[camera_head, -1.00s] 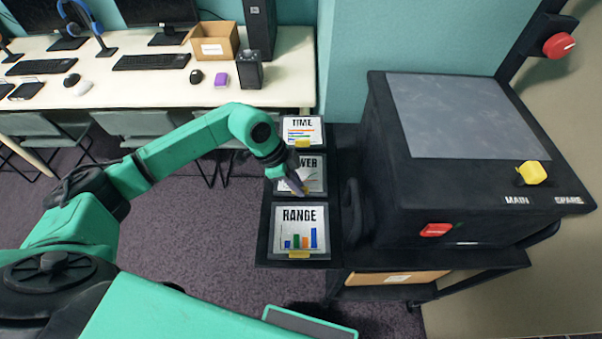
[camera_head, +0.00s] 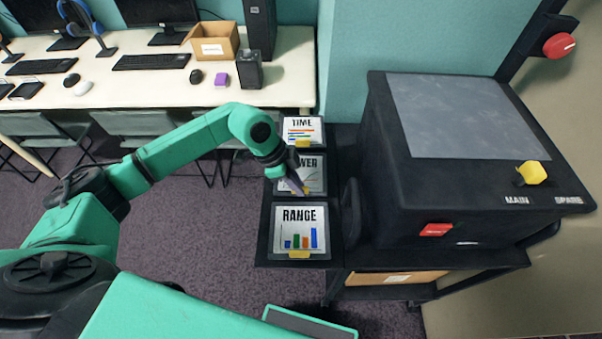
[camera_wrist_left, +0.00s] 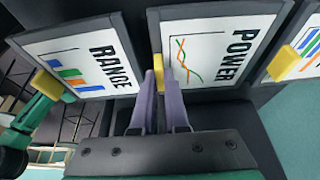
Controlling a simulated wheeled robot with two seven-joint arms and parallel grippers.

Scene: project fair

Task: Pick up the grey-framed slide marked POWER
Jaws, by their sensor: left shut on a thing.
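The grey-framed POWER slide (camera_head: 313,177) sits between the TIME and RANGE slides on the black cart, partly hidden by my left gripper in the head view. In the left wrist view the POWER slide (camera_wrist_left: 220,45) shows a line chart and a yellow tab (camera_wrist_left: 160,73) on its near edge. My left gripper (camera_head: 303,191) reaches this edge, and its two purple fingers (camera_wrist_left: 158,80) are shut on the yellow tab. The slide appears to lie in its place. My right gripper is not in view.
The RANGE slide (camera_head: 299,228) lies nearer and the TIME slide (camera_head: 302,130) farther, both close to the gripper. A large black box (camera_head: 440,200) with a grey top stands right of the slides. A desk (camera_head: 130,95) stands at the back left.

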